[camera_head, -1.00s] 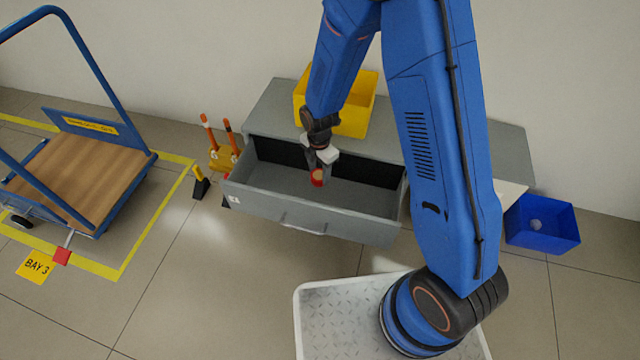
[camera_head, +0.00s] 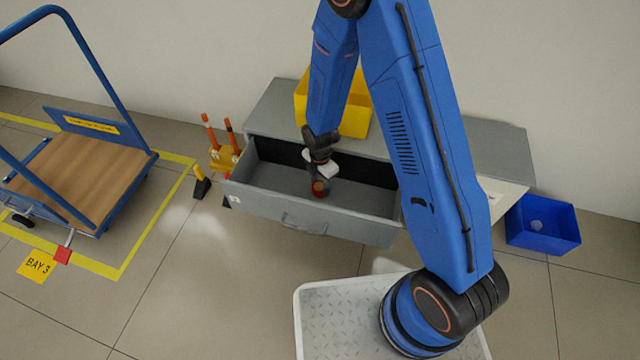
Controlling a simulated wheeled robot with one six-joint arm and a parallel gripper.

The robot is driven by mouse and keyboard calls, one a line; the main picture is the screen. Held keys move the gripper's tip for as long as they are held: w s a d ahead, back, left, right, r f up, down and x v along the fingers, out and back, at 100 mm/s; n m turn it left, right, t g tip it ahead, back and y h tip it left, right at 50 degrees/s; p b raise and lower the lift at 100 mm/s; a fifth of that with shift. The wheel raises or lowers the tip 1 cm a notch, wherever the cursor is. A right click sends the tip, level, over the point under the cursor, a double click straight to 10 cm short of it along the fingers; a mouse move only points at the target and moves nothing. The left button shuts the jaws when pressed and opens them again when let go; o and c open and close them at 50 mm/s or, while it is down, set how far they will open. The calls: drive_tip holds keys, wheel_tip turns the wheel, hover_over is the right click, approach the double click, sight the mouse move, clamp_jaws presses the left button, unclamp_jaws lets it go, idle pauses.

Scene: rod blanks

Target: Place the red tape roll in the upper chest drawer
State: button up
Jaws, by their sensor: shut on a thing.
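The red tape roll (camera_head: 320,188) is small and partly hidden by my gripper (camera_head: 320,181), which is shut on it. My gripper points down into the open upper drawer (camera_head: 265,206) of the grey chest (camera_head: 285,97). The roll shows inside the drawer's outline, near the middle of its width. I cannot tell whether the roll touches the drawer floor. The drawer is pulled out and its visible grey floor looks empty.
A yellow bin (camera_head: 356,119) stands on the chest top, behind my arm. A blue bin (camera_head: 542,226) with a pale object stands at the right. A platform cart (camera_head: 82,178) stands at the left, with orange-handled tools (camera_head: 231,140) beside the chest.

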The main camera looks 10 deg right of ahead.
sight(320, 186)
drive_tip(key=shift+f, duration=0.1)
drive_tip(key=o, duration=1.1)
drive_tip(key=shift+c, duration=0.2)
wheel_tip(320, 186, up, 12)
